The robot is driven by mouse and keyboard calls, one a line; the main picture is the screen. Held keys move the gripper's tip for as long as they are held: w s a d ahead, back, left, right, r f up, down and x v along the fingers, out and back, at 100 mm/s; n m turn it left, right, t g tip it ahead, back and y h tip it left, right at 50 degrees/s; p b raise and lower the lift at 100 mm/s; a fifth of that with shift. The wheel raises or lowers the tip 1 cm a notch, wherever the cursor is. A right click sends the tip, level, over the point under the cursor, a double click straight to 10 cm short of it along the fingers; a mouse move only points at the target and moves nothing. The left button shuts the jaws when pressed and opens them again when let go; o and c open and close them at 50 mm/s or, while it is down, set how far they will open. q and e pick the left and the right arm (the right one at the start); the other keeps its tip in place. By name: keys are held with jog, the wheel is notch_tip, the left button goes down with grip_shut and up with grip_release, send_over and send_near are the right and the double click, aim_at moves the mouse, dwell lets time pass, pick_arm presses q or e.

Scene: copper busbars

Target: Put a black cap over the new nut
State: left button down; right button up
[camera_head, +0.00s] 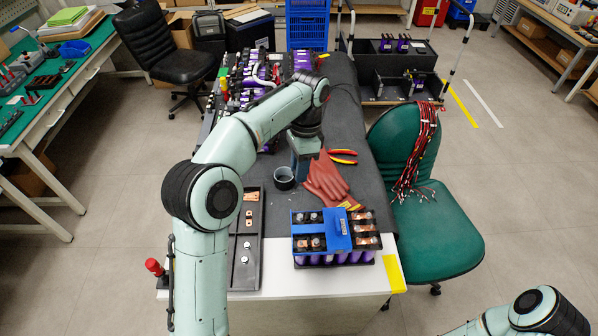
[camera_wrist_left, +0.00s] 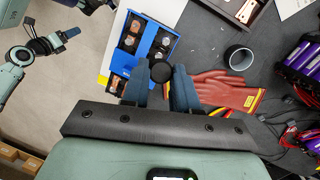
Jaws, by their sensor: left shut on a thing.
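The battery module (camera_head: 336,256) stands at the near end of the bench, with a blue cover (camera_head: 335,232), copper busbars and several small nuts on top. I cannot tell which nut is the new one. My left gripper (camera_head: 304,178) is above the bench, beyond the module and beside the gloves. In the left wrist view, its dark blue fingers (camera_wrist_left: 161,88) are shut on a small round black cap (camera_wrist_left: 160,72). The module (camera_wrist_left: 148,48) shows beyond the cap there. My right gripper (camera_wrist_left: 50,42) seems to show at the left of the wrist view, too small to read.
A dark cup (camera_head: 284,179), red gloves (camera_head: 326,180) and pliers (camera_head: 343,157) lie around the left gripper. A long tray (camera_head: 246,275) with busbars is left of the module. More purple modules (camera_head: 258,78) crowd the bench's far end. A green chair (camera_head: 430,225) stands to the right.

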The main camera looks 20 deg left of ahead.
pick_arm(q)
jog(key=shift+s+d+f+g+y+b, duration=0.2)
jog(key=shift+f+y, duration=0.45)
jog(key=shift+f, duration=2)
jog(key=shift+w+d+f+g+y+b, duration=0.2)
jog(key=shift+f+y+b, duration=0.4)
jog(key=shift+f, duration=2.1)
jog(key=shift+s+d+f+y+b, duration=0.2)
jog(key=shift+f+y, duration=0.55)
jog(key=shift+f, duration=1.9)
jog(key=shift+w, duration=0.15)
pick_arm(e)
jog(key=s+f, duration=0.2)
jog(key=s, duration=0.1)
jog(key=shift+f, duration=0.2)
pick_arm(q)
jog(key=shift+w, duration=0.15)
pick_arm(e)
jog(key=shift+w, duration=0.15)
pick_arm(q)
jog(key=shift+r, duration=0.1)
pick_arm(e)
jog(key=shift+r, duration=0.15)
pick_arm(q)
jog(key=shift+p, duration=0.35)
pick_arm(e)
jog(key=shift+w+r, duration=0.15)
jog(key=shift+w, duration=0.15)
jog(key=shift+r, duration=0.1)
